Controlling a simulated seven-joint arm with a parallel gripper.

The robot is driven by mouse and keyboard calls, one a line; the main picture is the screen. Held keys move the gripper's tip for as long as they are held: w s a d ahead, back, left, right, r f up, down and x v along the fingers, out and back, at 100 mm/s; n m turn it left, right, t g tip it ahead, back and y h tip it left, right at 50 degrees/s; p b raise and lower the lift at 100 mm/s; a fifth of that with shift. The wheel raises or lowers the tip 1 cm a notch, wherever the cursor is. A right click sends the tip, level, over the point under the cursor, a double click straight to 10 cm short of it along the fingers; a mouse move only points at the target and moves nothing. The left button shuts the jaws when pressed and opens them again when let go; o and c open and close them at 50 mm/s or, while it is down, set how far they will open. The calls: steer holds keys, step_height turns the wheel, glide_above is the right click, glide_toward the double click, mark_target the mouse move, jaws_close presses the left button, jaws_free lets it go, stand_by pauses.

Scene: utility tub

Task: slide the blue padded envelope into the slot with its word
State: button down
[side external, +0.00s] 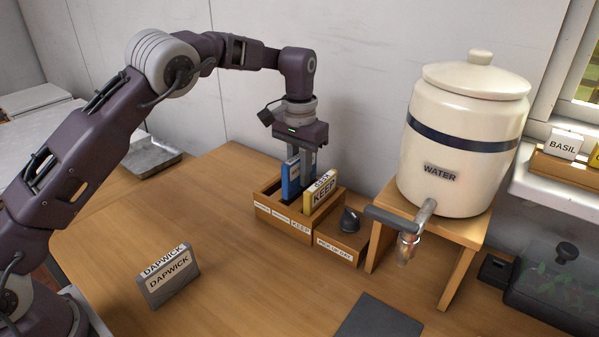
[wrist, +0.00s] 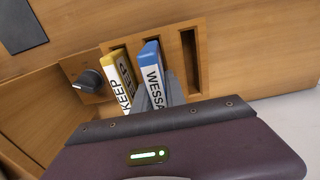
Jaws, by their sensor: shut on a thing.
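The blue padded envelope (side external: 291,178) is upright, held between the fingers of my gripper (side external: 304,165). In the wrist view the envelope (wrist: 151,58) shows a white label starting "WESSA"; the rest is hidden. It is at the middle slot of the wooden slotted box (side external: 262,209), its lower end behind the box's front; how deep it sits I cannot tell. A yellow envelope marked KEEP (side external: 322,192) stands in the side view's right slot, whose front label reads KEEP. The other two front labels are too small to read. An empty slot (wrist: 190,62) shows in the wrist view.
A dark knob (side external: 349,220) on a labelled wooden block adjoins the box's right side. A cream WATER crock (side external: 462,145) with a tap stands on a wooden stand further right. A grey DAPWICK piece (side external: 168,275) stands front left. The table between is clear.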

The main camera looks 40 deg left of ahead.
steer(key=shift+f, duration=1.15)
steer(key=shift+r, duration=1.45)
steer(key=shift+f, duration=1.35)
stand_by(0.3)
steer(key=c, duration=1.3)
jaws_free()
steer(key=shift+r, duration=3.55)
steer(key=shift+r, duration=0.1)
